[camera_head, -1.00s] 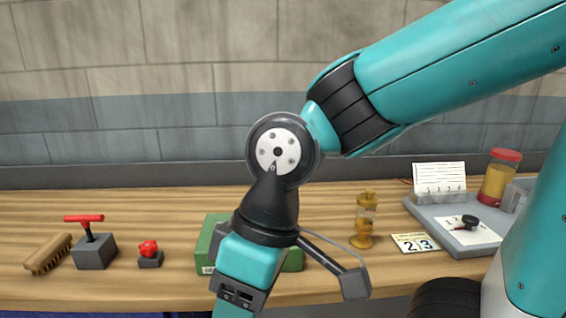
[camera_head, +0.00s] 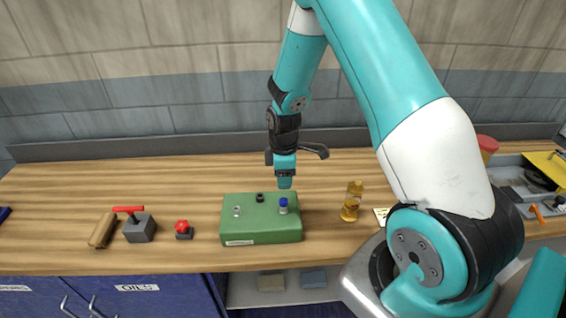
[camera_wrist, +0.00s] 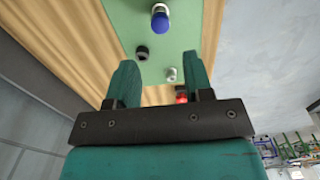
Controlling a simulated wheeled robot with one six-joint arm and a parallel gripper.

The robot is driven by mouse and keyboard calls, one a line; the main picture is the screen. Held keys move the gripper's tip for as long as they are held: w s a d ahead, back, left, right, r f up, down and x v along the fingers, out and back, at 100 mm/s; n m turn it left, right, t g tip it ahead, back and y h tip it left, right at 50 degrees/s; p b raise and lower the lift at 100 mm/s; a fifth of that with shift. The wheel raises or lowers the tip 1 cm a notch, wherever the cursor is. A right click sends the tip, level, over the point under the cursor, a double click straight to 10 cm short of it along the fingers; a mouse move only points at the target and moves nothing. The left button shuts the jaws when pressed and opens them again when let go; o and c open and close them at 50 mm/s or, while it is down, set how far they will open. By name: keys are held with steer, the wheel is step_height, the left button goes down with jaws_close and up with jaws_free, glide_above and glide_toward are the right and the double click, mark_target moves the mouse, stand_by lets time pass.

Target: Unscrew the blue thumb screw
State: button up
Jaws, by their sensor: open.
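The blue thumb screw (camera_head: 283,205) stands upright at the right end of the green block (camera_head: 262,230) on the table. A black screw (camera_head: 260,197) and a pale, silvery one (camera_head: 237,211) also stand on the block. My gripper (camera_head: 284,184) is above the back edge of the block, behind the blue screw. In the wrist view my gripper (camera_wrist: 158,75) is open with nothing between its fingers. There the blue thumb screw (camera_wrist: 160,20) is at the top, beyond the fingertips, with the black screw (camera_wrist: 142,53) and the pale screw (camera_wrist: 171,74) nearer the fingers.
Left of the block are a red knob (camera_head: 182,227), a red-handled grey block (camera_head: 139,228) and a brush (camera_head: 102,230). An amber glass fitting (camera_head: 352,201) stands to the right. A grey tray (camera_head: 522,180) is far right. The table behind the block is clear.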

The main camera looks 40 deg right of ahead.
mark_target(283, 200)
step_height(283, 200, down, 9)
steer(key=b, duration=0.6)
steer(key=shift+b, duration=0.35)
steer(key=m, duration=1)
steer(key=shift+m, duration=0.3)
steer(key=m, duration=0.4)
jaws_close()
steer(key=n, duration=0.3)
steer(key=shift+n, duration=0.7)
